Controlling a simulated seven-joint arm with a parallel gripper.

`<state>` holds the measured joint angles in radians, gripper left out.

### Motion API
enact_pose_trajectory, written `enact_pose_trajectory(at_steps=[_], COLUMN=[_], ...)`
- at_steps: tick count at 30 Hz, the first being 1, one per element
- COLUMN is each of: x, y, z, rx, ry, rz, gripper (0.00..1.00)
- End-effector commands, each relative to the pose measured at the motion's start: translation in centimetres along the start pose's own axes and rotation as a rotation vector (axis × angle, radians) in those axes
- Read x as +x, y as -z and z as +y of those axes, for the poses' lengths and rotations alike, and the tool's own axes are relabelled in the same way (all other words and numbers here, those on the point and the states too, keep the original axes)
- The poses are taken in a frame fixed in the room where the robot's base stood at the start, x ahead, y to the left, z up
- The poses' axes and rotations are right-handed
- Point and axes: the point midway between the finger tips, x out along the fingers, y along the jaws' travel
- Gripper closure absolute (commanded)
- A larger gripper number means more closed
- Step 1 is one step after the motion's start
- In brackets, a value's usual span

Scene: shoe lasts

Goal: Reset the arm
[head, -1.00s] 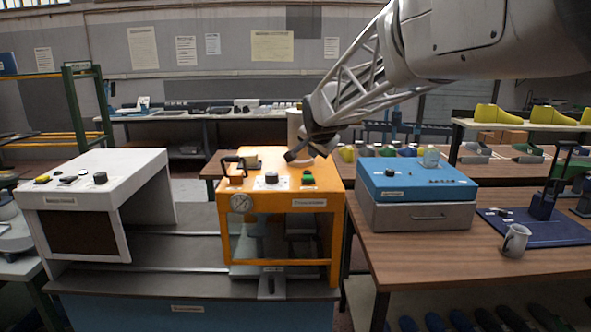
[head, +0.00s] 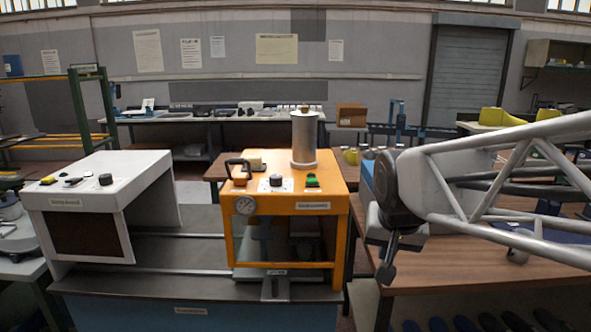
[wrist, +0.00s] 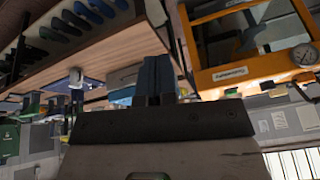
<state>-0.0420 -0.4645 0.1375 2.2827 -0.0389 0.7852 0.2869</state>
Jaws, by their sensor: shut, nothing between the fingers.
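My gripper (head: 385,272) hangs in front of the right-hand wooden table in the head view, right of the orange machine (head: 318,207) and apart from it. My arm reaches in from the right edge. In the wrist view my gripper's fingers (wrist: 155,78) are together with nothing between them. The orange machine also shows at the upper right of the wrist view (wrist: 222,77). The blue-topped box (head: 368,180) on the right table is mostly hidden behind my arm.
A white machine (head: 155,168) stands left of the orange one on the same bench. A metal cylinder (head: 304,140) stands on the orange machine. The wooden table (head: 450,268) is partly covered by my arm. Shoe lasts (wrist: 75,22) line a low shelf.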

Motion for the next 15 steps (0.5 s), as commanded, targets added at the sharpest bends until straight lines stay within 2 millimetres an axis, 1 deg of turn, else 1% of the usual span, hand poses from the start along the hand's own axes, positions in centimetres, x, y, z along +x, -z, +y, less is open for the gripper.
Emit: enact_pose_trajectory(at_steps=[1,3,9,12,15], x=[-0.2,-0.2,0.0,0.1,0.2], y=[-1.9,-4.6,-11.4,-13.8,-15.4], z=[0.8,1.8,4.0,4.8,5.2], rx=[-0.019,-0.051,-0.138,-0.168,-0.189], ry=[-0.005,-0.012,-0.019,-0.020,-0.020], rz=[-0.016,-0.044,-0.115,-0.140,-0.157], gripper=[1.00,1.00,1.00,1.00,1.00])
